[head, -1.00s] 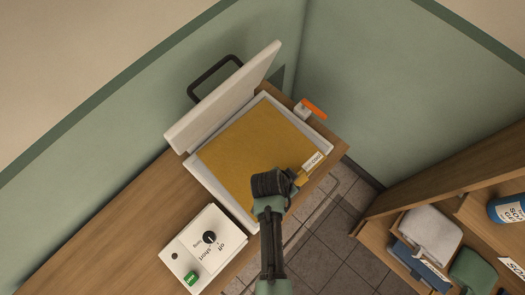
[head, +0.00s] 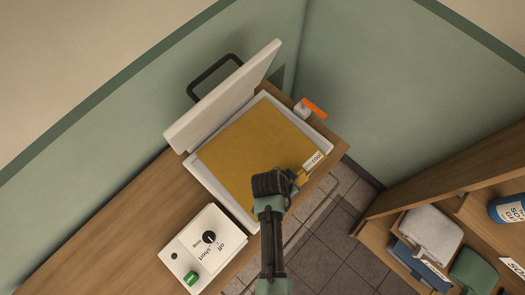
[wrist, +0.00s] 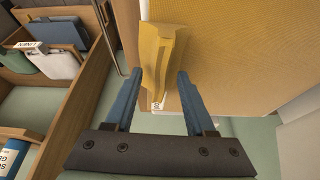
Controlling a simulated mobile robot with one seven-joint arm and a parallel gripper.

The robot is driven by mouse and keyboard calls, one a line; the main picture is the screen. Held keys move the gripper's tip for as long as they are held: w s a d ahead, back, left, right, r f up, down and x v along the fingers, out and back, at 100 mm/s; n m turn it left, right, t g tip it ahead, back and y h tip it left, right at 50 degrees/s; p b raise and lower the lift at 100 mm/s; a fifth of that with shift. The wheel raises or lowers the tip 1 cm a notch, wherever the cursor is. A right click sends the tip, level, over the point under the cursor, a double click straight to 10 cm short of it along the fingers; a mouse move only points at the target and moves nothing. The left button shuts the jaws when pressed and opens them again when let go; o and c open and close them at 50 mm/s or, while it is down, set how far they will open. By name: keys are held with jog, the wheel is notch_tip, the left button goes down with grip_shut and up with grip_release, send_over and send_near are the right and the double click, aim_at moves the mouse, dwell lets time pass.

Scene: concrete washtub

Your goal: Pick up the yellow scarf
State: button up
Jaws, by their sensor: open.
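The yellow scarf appears as a wide yellow sheet (head: 250,145) lying flat in the white open-lidded unit in the head view. In the wrist view a folded yellow strip (wrist: 160,52) with a small white label stands out beside the flat yellow surface (wrist: 235,60). I cannot tell whether strip and sheet are one piece. My gripper (wrist: 160,72) is open, with one blue finger on each side of the strip. In the head view my gripper (head: 293,179) is over the unit's front right corner, and its wrist hides part of the yellow sheet.
The white lid (head: 225,100) stands raised at the back. An orange-handled lever (head: 313,108) is near the right corner. A white control box (head: 203,248) sits on the wooden counter (head: 100,235). Wooden shelves with folded cloths (head: 432,232) and a blue bottle (head: 508,208) are at right.

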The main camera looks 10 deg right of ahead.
grip_shut()
jog(key=shift+r, duration=0.2)
dwell(0.3)
